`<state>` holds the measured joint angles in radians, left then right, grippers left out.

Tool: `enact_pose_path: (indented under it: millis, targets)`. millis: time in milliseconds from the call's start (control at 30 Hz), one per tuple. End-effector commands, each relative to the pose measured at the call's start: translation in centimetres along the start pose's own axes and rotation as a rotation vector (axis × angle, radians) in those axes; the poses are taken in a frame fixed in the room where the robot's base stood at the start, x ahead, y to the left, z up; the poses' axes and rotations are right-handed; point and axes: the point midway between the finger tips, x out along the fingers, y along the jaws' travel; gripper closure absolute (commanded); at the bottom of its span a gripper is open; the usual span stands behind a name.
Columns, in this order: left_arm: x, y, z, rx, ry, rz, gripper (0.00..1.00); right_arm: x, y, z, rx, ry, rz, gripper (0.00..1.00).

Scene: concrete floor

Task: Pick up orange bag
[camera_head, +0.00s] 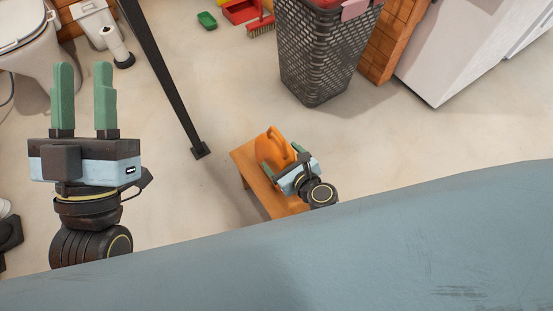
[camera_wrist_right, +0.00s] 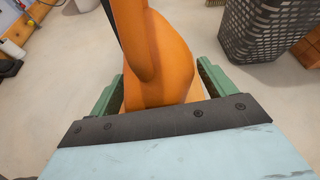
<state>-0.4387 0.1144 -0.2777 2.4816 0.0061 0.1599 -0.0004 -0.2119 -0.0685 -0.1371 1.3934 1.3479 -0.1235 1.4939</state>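The orange bag (camera_head: 271,148) stands on a small wooden stool (camera_head: 246,162) in the head view. My right gripper (camera_head: 283,166) is at the bag's near side, its green fingers on either side of it. In the right wrist view the orange bag (camera_wrist_right: 160,60) rises between the two green fingers (camera_wrist_right: 160,95), which look apart; whether they touch the bag is hard to tell. The bag's lower part is hidden behind the gripper body. My left gripper (camera_head: 84,100) is raised at the left, its green fingers apart with nothing between them.
A dark laundry basket (camera_head: 318,60) stands behind the stool, beside a brick pillar (camera_head: 400,35) and a white appliance (camera_head: 450,45). A black post (camera_head: 165,80) stands left of the stool. A toilet (camera_head: 30,40) is at far left. Floor around the stool is mostly clear.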

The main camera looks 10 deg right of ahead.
Motion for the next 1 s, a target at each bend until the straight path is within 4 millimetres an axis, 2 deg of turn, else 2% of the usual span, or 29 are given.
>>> enact_pose_path:
  millis: [33,333,733,1000]
  targets:
    - [0.0,0.0,0.0,0.0,0.0,0.0,0.64,0.0,0.0,0.0,0.0,0.0,0.0,0.24]
    - [0.0,0.0,0.0,0.0,-0.001,0.0,0.64,0.0,0.0,0.0,0.0,0.0,0.0,0.63]
    - [0.0,-0.1,0.4,0.001,-0.03,-0.001,0.64,-0.1,-0.1,0.2,0.0,-0.001,-0.001,0.65]
    - [0.0,-0.4,2.5,0.007,-0.203,-0.009,0.64,-0.5,-0.2,1.4,0.001,-0.002,0.0,0.65]
